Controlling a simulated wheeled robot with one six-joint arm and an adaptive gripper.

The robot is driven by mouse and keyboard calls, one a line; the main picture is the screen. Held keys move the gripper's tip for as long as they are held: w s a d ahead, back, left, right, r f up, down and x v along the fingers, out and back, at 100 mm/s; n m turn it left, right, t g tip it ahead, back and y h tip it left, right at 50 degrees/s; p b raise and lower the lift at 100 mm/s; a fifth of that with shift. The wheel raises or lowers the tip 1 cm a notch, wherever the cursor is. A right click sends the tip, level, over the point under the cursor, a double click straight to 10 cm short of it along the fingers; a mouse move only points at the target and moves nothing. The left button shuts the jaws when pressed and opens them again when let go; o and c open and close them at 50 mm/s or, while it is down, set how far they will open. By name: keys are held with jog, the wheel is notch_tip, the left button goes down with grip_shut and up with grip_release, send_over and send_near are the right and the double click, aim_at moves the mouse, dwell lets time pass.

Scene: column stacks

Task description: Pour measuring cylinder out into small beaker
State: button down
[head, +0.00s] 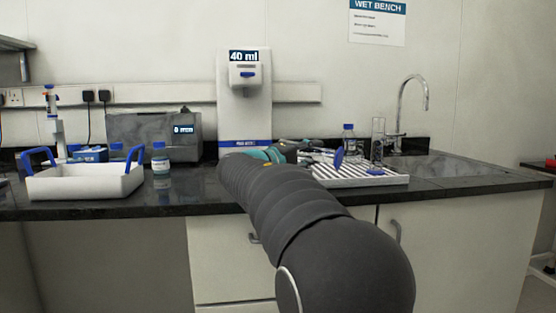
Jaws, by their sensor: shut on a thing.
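My gripper (301,149) is low over the bench, just right of the dispenser, and partly hidden by my own arm. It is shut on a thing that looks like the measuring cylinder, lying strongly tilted. The cylinder's mouth and any liquid are not clear. I cannot make out the small beaker; my arm covers the bench in front of the dispenser.
A dispenser (244,105) reading 40 ml stands behind my wrist. A white drying rack (392,180), a clear tall vessel (378,138) and a blue-capped bottle (348,138) are at right, before the sink tap (412,95). A white tray (85,184) and another bottle (160,158) are at left.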

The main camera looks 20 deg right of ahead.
jog(key=shift+r+n, duration=0.45)
jog(key=shift+n, duration=0.15)
dwell(0.3)
jog(key=shift+s+d+r, duration=0.15)
jog(key=shift+s+r, duration=0.05)
dwell(0.5)
jog(key=shift+r+n+t+h+p, duration=0.3)
jog(key=shift+r+n+h+p, duration=0.1)
jog(key=shift+n, duration=0.3)
jog(key=shift+r, duration=0.1)
